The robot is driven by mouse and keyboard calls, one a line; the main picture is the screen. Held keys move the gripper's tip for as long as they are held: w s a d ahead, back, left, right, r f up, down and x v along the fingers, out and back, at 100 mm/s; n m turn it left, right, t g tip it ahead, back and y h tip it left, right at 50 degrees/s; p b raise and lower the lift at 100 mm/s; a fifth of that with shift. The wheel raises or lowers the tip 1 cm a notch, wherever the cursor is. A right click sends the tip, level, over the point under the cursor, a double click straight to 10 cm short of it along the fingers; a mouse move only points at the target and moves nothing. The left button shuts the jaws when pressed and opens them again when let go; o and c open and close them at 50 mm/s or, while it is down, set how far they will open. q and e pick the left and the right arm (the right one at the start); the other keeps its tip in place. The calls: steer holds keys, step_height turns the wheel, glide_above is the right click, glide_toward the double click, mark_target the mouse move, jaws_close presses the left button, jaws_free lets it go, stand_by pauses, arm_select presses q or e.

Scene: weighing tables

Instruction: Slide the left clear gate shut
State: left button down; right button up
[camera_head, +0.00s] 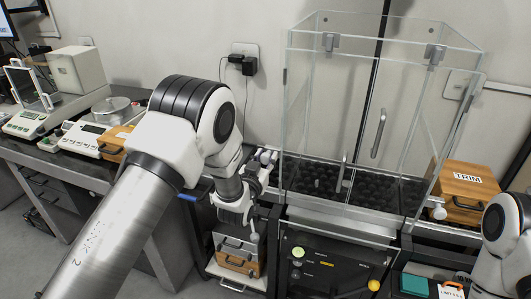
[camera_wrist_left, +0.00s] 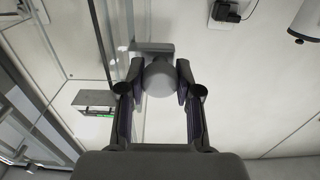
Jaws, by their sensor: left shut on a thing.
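The clear box (camera_head: 345,110) stands on a dark base behind my left arm, with a tall handle (camera_head: 379,133) on its front. The left clear gate is on its left side; its panes overlap in the head view, so I cannot tell how far open it stands. My left gripper (camera_head: 264,158) is at the box's lower left side. In the left wrist view my left gripper (camera_wrist_left: 160,85) is shut on a round grey knob (camera_wrist_left: 160,76), fixed to a grey plate (camera_wrist_left: 152,47) beside clear panes. My right arm shows at the right edge; its gripper is out of view.
A wooden box marked TRIM (camera_head: 466,185) stands right of the clear box. Balances (camera_head: 100,130) stand on the left table. A control panel (camera_head: 325,265) is below the box.

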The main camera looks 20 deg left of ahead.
arm_select(q)
step_height(320, 180, down, 7)
steer(key=b, duration=0.3)
arm_select(e)
step_height(320, 180, down, 5)
steer(key=shift+r, duration=0.1)
arm_select(q)
steer(key=shift+s, duration=0.15)
steer(key=c, duration=1.1)
jaws_free()
steer(key=shift+o, duration=0.2)
steer(key=s, duration=1.1)
steer(key=shift+s+a, duration=0.2)
steer(key=shift+s, duration=0.2)
